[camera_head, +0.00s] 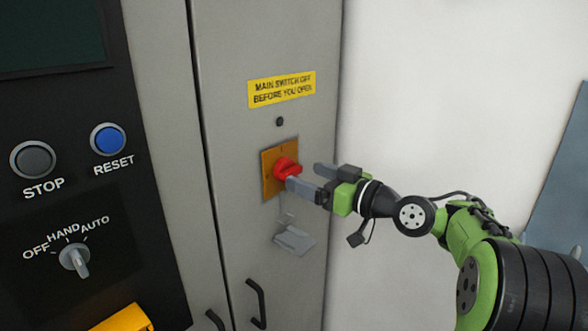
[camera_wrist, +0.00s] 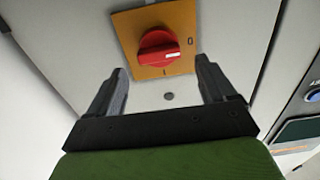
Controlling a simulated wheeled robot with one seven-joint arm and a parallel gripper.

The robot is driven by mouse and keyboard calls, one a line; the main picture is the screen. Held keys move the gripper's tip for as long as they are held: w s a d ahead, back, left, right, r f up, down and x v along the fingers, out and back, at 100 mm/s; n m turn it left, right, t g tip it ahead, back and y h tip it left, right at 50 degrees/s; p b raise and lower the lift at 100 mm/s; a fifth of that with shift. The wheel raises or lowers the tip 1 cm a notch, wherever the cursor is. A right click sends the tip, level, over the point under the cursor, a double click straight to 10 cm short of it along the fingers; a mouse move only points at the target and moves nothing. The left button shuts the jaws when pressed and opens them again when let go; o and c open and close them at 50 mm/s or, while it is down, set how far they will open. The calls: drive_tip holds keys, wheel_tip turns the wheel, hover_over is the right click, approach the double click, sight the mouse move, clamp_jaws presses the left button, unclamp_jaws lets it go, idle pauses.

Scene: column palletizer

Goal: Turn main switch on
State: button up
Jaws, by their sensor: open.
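The main switch is a red rotary knob (camera_head: 287,168) on an orange plate (camera_head: 270,188) on the grey cabinet door. My gripper (camera_head: 304,177) is open and faces the switch. In the wrist view its two fingers (camera_wrist: 161,67) stand apart, with the knob ahead and between their lines. In the head view one fingertip overlaps the knob's edge; I cannot tell whether they touch.
A yellow warning label (camera_head: 282,90) is above the switch. A grey hasp-like fitting (camera_head: 294,240) and a black handle (camera_head: 256,303) are below. At left, a black panel carries a STOP button (camera_head: 33,160), a blue RESET button (camera_head: 108,139) and a selector (camera_head: 75,260).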

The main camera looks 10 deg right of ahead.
sight(295, 171)
drive_tip(key=x, duration=0.5)
drive_tip(key=shift+c, duration=0.5)
drive_tip(key=c, duration=0.8)
drive_tip(key=shift+c, duration=0.2)
